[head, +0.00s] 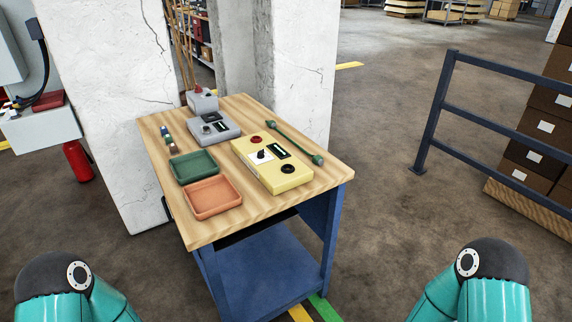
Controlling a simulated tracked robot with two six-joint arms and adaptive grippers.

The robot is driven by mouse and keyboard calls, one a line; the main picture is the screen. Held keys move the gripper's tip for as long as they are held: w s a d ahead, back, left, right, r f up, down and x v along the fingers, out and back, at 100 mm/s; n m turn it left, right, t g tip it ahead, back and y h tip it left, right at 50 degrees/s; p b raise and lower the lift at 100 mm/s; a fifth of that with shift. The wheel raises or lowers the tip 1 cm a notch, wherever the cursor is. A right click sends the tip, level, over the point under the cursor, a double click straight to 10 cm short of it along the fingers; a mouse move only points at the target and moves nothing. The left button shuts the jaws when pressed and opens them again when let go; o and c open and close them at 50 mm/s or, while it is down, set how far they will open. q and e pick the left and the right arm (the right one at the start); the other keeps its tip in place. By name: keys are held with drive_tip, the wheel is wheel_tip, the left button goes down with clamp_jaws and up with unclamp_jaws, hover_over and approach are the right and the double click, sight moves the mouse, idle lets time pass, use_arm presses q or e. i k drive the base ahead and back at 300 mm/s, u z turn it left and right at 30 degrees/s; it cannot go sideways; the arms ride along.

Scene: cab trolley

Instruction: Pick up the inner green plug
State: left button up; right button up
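A dark green rod or cable (293,142) lies slantwise on the right part of the wooden trolley top. It has a thicker green end at the back (271,125) and another at the front right (318,160), near the table's right edge. These ends look like plugs, but I cannot tell which is the inner one. A yellow box (262,175) with a red button, a dark knob and a black round part lies to its left, apart from it. Neither gripper is in view; only teal links of my arms show at the bottom corners.
A green tray (194,167) and an orange tray (240,200) lie on the left of the trolley (268,224). Grey boxes (213,128) stand behind them, and small coloured pieces (168,140) lie at the left edge. A white pillar (105,100) stands close left; a railing (490,120) stands right.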

sight(272, 123)
drive_tip(key=z, duration=1.2)
drive_tip(key=i, duration=5.2)
drive_tip(key=u, duration=0.15)
